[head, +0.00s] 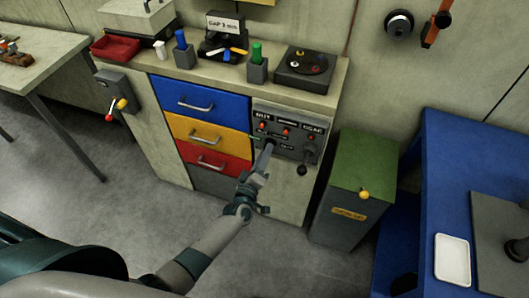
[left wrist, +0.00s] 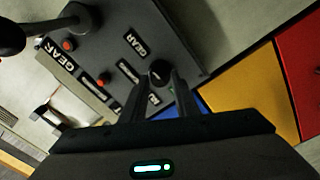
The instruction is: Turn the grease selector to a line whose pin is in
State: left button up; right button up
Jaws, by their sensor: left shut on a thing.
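The grey control panel (head: 291,143) is on the front of the workbench, right of the drawers. It carries white labels, a few red pins or buttons (head: 287,131) and dark fittings. My left gripper (head: 269,146) reaches its lower left part. In the left wrist view my left gripper (left wrist: 160,88) has its two fingers closed around a round black knob (left wrist: 160,71). The panel (left wrist: 125,35) fills the upper left there, with labels reading GEAR and two red pins (left wrist: 104,79). The knob's pointer direction is hidden. My right gripper is not in view.
A black-ball lever (head: 302,169) sticks out at the panel's lower right. Blue, yellow and red drawers (head: 205,137) are on the left. A green-topped bin (head: 354,185) stands close right of the bench, then a blue table (head: 457,150). Open floor lies in front.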

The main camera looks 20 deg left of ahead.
pick_arm(q)
jog(key=shift+f+m, duration=0.1)
jog(key=shift+m, duration=0.4)
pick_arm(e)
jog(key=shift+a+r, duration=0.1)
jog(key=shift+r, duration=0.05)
pick_arm(q)
jog(key=o, duration=1.1)
jog(key=shift+c, duration=0.2)
jog(key=shift+s, duration=0.15)
jog(key=s+b, duration=0.2)
jog(key=s, duration=1.5)
jog(key=shift+a, duration=0.25)
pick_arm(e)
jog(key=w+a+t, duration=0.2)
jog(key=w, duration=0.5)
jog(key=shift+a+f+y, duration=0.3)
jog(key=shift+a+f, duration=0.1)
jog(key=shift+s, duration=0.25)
